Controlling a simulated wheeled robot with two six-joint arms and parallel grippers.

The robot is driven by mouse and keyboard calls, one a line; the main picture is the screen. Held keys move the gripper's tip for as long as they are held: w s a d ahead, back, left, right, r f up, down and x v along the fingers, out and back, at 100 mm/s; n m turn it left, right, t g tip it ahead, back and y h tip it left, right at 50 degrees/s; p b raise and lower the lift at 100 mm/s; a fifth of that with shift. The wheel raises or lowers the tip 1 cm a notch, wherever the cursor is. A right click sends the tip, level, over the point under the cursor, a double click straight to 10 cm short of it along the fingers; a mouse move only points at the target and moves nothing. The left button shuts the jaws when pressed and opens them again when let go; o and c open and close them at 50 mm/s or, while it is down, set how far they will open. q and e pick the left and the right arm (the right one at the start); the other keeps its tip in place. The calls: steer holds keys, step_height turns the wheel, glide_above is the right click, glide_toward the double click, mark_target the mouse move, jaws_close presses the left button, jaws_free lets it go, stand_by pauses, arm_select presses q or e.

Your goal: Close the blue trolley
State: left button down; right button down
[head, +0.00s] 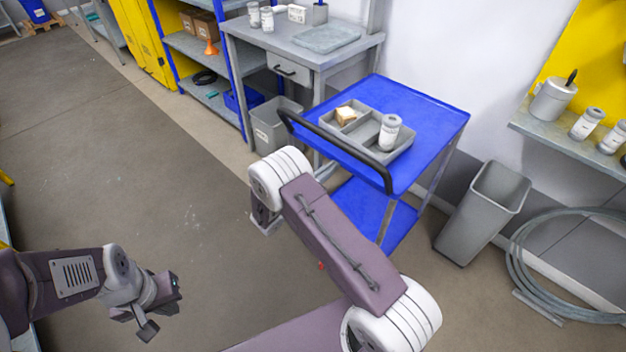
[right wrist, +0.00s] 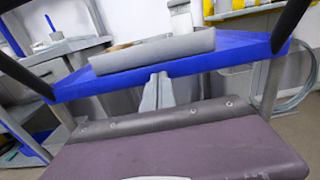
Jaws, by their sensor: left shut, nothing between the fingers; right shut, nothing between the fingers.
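The blue trolley (head: 425,115) stands right of centre in the head view, with a flat top, a lower shelf (head: 372,215) and a black handle (head: 335,150) along its near side. I see no door or drawer on it. In the right wrist view, the trolley's blue edge (right wrist: 235,58) crosses the picture, with dark handle parts at both upper corners. My right gripper (right wrist: 157,92) is shut and empty, appearing just below that edge; contact cannot be told. My right forearm mostly hides it in the head view. My left gripper (head: 160,305) is shut and empty, low over the floor at left.
A grey divided tray (head: 372,128) on the trolley holds a white jar (head: 390,132) and a small pale block (head: 346,114). A grey bin (head: 482,212) and a coiled hose (head: 520,265) stand right. A workbench (head: 300,45) is behind. The left floor is clear.

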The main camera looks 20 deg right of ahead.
mark_target(371, 135)
steer(key=b+x, duration=0.4)
steer(key=x, duration=1.5)
steer(key=shift+f, duration=0.1)
steer(key=shift+w+d, duration=0.3)
steer(key=shift+d, duration=0.25)
steer(key=shift+r, duration=0.45)
